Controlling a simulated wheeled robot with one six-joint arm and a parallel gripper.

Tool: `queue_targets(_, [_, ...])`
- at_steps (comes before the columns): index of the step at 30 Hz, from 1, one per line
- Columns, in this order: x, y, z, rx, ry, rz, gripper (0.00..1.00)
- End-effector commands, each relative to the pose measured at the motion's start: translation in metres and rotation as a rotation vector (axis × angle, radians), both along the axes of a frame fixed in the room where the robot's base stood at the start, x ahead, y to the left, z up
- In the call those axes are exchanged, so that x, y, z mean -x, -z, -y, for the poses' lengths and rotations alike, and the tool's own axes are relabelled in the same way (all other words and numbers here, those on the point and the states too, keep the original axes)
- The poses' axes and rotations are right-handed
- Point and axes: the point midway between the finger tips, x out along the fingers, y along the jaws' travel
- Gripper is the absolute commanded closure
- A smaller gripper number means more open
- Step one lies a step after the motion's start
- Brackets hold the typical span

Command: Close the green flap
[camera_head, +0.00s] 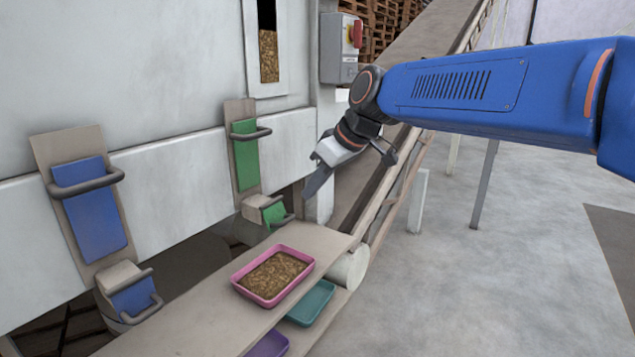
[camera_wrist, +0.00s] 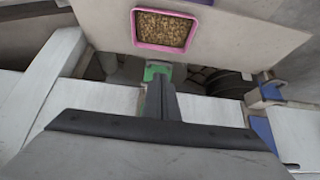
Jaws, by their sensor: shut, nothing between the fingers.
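A green panel (camera_head: 245,155) with a dark bar handle sits upright on a beige backing plate on the machine wall. Below it, a small green flap (camera_head: 273,213) with its own dark handle sits at the front of a beige spout; I cannot tell how far it stands open. My gripper (camera_head: 312,190) is shut and empty, pointing down and left, to the right of and above the small flap, apart from it in the head view. In the wrist view the dark fingers (camera_wrist: 161,90) partly cover green surfaces (camera_wrist: 155,72) behind them.
A pink tray of pellets (camera_head: 301,260) stands on a beige shelf (camera_head: 222,318) in front of the spout; teal (camera_head: 312,304) and purple trays (camera_head: 268,345) sit lower. A blue panel (camera_head: 90,212) and blue flap (camera_head: 134,296) are left. A conveyor runs behind my arm.

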Motion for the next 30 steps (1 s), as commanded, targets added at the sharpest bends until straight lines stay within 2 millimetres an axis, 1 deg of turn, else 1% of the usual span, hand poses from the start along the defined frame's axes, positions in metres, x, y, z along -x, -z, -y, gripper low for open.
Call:
queue_targets(1, [-0.002,0.009,-0.004,0.001,-0.002,-0.004,1.0])
queue_targets(6, [-0.013,0.033,-0.018,0.0,-0.002,-0.003,1.0])
queue_targets(12, [-0.024,0.059,-0.032,0.0,-0.001,-0.002,1.0])
queue_targets(15, [-0.028,0.068,-0.037,0.001,-0.001,-0.001,1.0])
queue_targets(21, [-0.032,0.077,-0.042,0.0,-0.001,0.0,1.0])
queue_targets(30, [-0.033,0.078,-0.042,-0.001,0.0,0.001,1.0])
